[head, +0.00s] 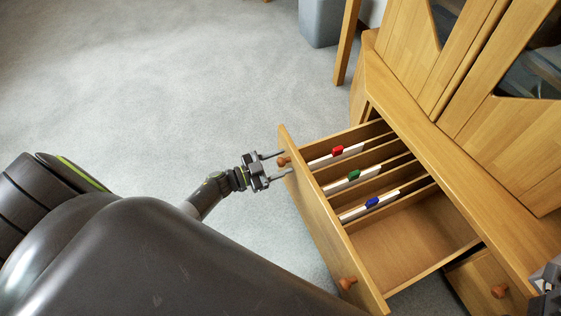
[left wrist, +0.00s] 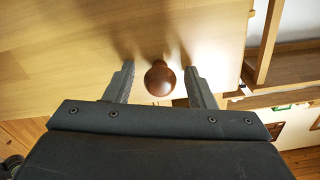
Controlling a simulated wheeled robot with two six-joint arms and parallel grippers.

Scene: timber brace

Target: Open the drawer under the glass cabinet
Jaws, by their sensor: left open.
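The wooden drawer (head: 334,240) under the glass cabinet (head: 440,60) stands pulled out. Its front has two round brown knobs, a far one (head: 284,161) and a near one (head: 348,283). My left gripper (head: 281,162) is open at the far knob. In the left wrist view the knob (left wrist: 159,78) sits between the two open fingers, with a gap on each side. My right gripper (head: 545,283) shows only in part at the right edge, and its fingers cannot be made out.
Inside the drawer are narrow slots with white cards or files bearing a red tab (head: 338,150), a green tab (head: 353,175) and a blue tab (head: 372,202), plus an empty wide compartment. Another knob (head: 499,291) is at lower right. Grey carpet (head: 150,90) is clear at left.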

